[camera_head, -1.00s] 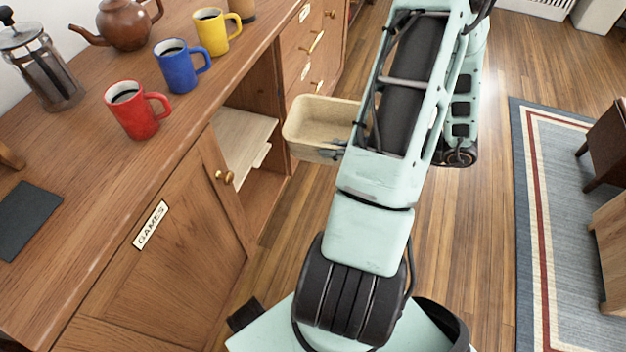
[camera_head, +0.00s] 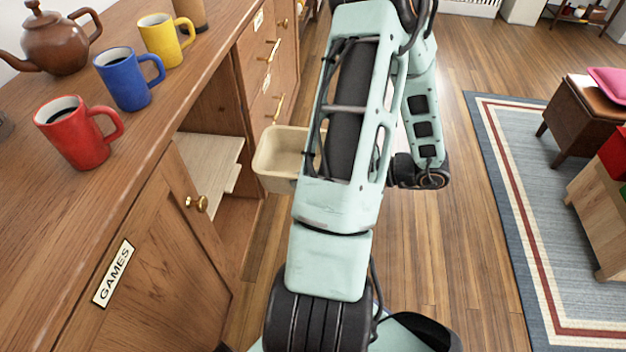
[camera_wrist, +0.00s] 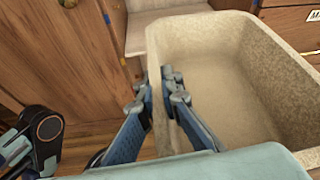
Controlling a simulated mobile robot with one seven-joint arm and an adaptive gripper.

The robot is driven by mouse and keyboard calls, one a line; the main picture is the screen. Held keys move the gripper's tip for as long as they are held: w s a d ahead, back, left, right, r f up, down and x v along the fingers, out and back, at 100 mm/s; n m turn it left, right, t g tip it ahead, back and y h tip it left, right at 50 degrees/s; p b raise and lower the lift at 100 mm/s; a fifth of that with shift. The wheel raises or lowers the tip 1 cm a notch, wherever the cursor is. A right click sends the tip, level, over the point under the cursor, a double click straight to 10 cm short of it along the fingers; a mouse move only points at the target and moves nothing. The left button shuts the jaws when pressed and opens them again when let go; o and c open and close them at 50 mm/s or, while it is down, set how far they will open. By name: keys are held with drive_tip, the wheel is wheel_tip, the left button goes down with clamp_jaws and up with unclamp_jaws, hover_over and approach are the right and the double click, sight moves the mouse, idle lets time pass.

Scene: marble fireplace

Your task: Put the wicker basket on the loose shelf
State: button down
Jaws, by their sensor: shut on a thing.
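The wicker basket (camera_head: 272,160) is a pale beige open tub, held in the air beside the cabinet front, its right part hidden behind my arm. In the wrist view the basket (camera_wrist: 228,75) looks empty. My gripper (camera_wrist: 174,82) is shut on its near-left rim, one finger inside and one outside; the arm hides the fingers in the head view. The loose shelf (camera_head: 207,160) is a light wooden board inside the open cabinet bay, left of the basket and apart from it in the head view. It also shows behind the basket in the wrist view (camera_wrist: 155,32).
A door labelled GAMES (camera_head: 140,255) with a brass knob (camera_head: 198,203) is left of the bay. Drawers (camera_head: 265,75) with brass handles are on its other side. Red (camera_head: 78,133), blue (camera_head: 128,80) and yellow (camera_head: 165,40) mugs stand on the countertop. The wooden floor (camera_head: 440,250) at right is clear.

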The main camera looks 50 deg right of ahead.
sight(256, 175)
drive_tip(key=w+a, duration=0.2)
drive_tip(key=w, duration=0.1)
drive_tip(key=w+a, duration=0.3)
drive_tip(key=w, duration=0.1)
drive_tip(key=w+a, duration=0.2)
drive_tip(key=w, duration=0.2)
drive_tip(key=shift+w+a+f, duration=0.15)
drive_tip(key=shift+a+f, duration=0.1)
drive_tip(key=shift+f, duration=0.15)
drive_tip(key=w+a, duration=0.3)
drive_tip(key=w, duration=0.2)
drive_tip(key=w+a+p, duration=0.1)
drive_tip(key=w+a, duration=0.3)
drive_tip(key=w, duration=0.2)
drive_tip(key=w+a+p, duration=0.1)
drive_tip(key=w+a, duration=0.2)
drive_tip(key=w, duration=0.2)
drive_tip(key=shift+w+a+f, duration=0.25)
drive_tip(key=shift+a, duration=0.15)
drive_tip(key=shift+f+b, duration=1)
drive_tip(key=shift+f, duration=0.05)
drive_tip(key=c, duration=2)
unclamp_jaws()
drive_tip(key=shift+s+d, duration=0.1)
drive_tip(key=shift+c, duration=0.2)
drive_tip(key=shift+r+p, duration=0.85)
drive_tip(key=shift+r, duration=0.4)
